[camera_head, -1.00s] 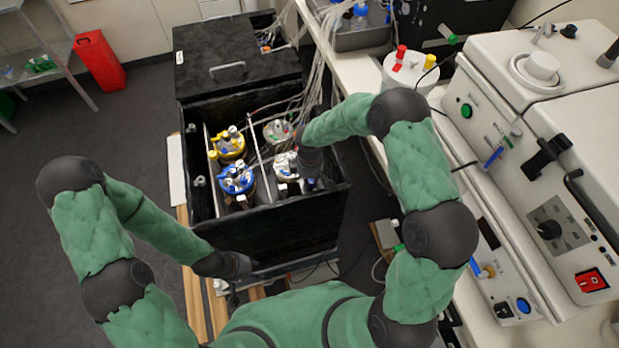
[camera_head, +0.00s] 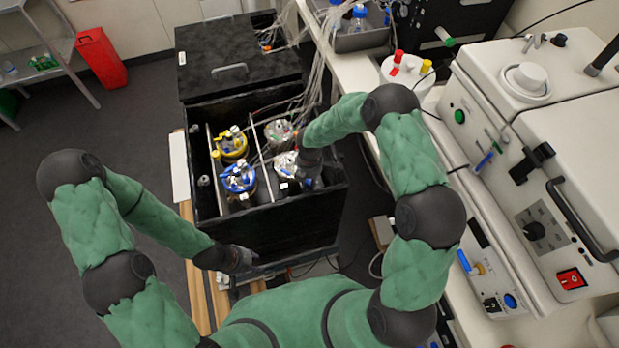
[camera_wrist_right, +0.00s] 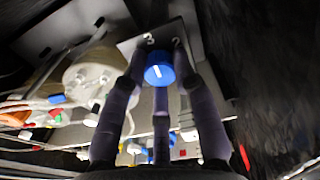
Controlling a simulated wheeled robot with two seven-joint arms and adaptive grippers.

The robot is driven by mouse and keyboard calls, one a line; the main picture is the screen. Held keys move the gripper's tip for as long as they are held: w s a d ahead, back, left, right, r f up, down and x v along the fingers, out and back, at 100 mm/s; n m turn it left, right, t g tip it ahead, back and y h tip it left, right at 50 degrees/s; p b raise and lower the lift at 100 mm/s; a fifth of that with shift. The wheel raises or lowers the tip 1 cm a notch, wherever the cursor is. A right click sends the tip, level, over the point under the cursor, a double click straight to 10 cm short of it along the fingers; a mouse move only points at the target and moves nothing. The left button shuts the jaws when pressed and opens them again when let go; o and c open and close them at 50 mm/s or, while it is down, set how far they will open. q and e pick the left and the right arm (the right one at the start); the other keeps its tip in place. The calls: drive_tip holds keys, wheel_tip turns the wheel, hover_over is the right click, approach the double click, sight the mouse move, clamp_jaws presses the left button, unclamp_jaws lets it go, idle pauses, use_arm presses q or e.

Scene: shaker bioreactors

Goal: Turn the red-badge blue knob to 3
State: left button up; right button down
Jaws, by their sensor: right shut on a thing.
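In the right wrist view a blue knob (camera_wrist_right: 158,72) with a short white line sits on a grey plate (camera_wrist_right: 190,36) marked 3 and 2. The 3 is at the upper left of the knob and the 2 at its upper right. The white line runs nearly up and down, its top leaning slightly left. My right gripper (camera_wrist_right: 160,68) is shut on the knob, with its dark fingers around it. In the head view my right gripper (camera_head: 308,172) is inside the black box. My left gripper (camera_head: 238,260) is low at the box's front; its fingers are unclear. No red badge can be made out.
The open black box (camera_head: 285,232) holds several vessels, including a yellow-topped one (camera_head: 231,143) and a blue-topped one (camera_head: 238,180). Tubes hang over its back right. A white bench with machines (camera_head: 540,130) stands at the right.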

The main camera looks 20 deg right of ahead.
drive_tip(key=shift+n, duration=0.4)
drive_tip(key=c, duration=1)
unclamp_jaws()
wheel_tip(320, 180, up, 12)
drive_tip(key=shift+s+f, duration=0.1)
drive_tip(key=shift+s, duration=0.05)
